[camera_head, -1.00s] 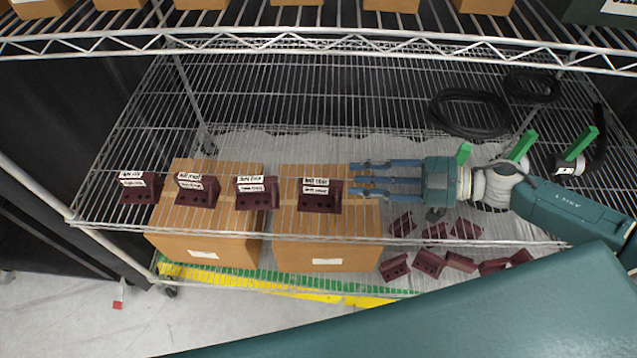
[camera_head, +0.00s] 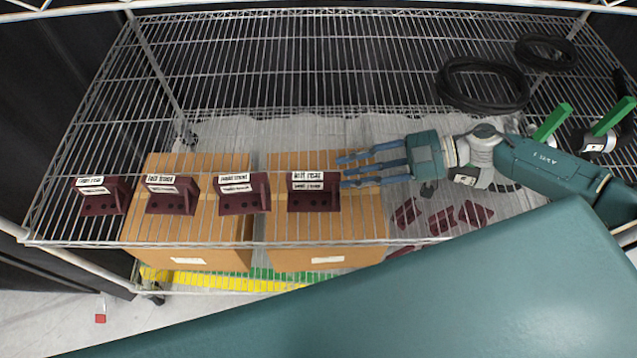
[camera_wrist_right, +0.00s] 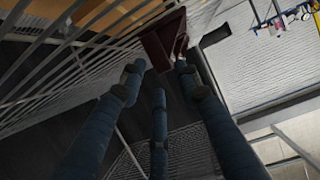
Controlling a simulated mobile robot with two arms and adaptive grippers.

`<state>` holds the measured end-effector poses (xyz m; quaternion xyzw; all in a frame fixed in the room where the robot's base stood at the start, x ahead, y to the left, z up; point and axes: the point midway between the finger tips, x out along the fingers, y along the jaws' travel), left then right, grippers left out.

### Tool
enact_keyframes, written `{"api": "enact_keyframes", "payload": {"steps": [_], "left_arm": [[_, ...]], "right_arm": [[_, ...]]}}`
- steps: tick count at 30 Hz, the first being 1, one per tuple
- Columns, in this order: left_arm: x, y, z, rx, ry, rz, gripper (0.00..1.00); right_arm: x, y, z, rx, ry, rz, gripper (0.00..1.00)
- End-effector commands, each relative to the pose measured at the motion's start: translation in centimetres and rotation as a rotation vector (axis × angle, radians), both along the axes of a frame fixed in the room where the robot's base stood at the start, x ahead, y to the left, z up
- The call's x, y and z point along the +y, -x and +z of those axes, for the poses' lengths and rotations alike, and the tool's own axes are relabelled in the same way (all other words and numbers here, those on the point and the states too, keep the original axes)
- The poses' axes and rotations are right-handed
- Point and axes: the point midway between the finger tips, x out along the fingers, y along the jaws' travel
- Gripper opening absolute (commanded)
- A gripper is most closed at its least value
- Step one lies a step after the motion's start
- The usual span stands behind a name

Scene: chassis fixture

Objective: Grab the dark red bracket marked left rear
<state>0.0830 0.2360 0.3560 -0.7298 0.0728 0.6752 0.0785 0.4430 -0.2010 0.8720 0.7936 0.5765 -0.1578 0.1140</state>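The dark red bracket marked left rear (camera_head: 314,199) stands upright on the wire shelf, rightmost in a row of similar labelled brackets. My right gripper (camera_head: 343,171) reaches in from the right, with its blue fingers spread and the tips at the bracket's right edge. In the right wrist view the dark red bracket (camera_wrist_right: 160,42) shows between and just beyond the spread fingertips of my right gripper (camera_wrist_right: 157,78). Nothing is clasped; I cannot tell whether a finger touches it. My left gripper is in neither view.
Left of it stand three dark red brackets: right front (camera_head: 243,201), left front (camera_head: 172,203) and right rear (camera_head: 104,204). Cardboard boxes (camera_head: 190,236) and several loose dark red pieces (camera_head: 440,221) lie below the wire shelf. Black coiled cables (camera_head: 484,104) lie behind, right. The shelf behind the row is clear.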

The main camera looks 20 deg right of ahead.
Motion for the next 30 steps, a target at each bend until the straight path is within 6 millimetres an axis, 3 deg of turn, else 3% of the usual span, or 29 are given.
{"api": "enact_keyframes", "payload": {"steps": [18,26,27,30], "left_arm": [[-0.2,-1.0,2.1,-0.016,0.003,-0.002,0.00],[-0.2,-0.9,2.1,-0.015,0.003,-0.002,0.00],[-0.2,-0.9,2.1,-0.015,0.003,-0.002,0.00],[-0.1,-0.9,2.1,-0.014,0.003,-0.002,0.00]], "right_arm": [[6.5,-2.0,-2.7,0.001,-0.001,0.000,0.33],[6.8,-2.1,-3.0,0.001,0.001,0.000,0.33],[6.8,-2.1,-3.0,0.001,0.001,0.000,0.31],[6.8,-2.1,-3.0,0.001,0.001,0.000,0.11]]}}
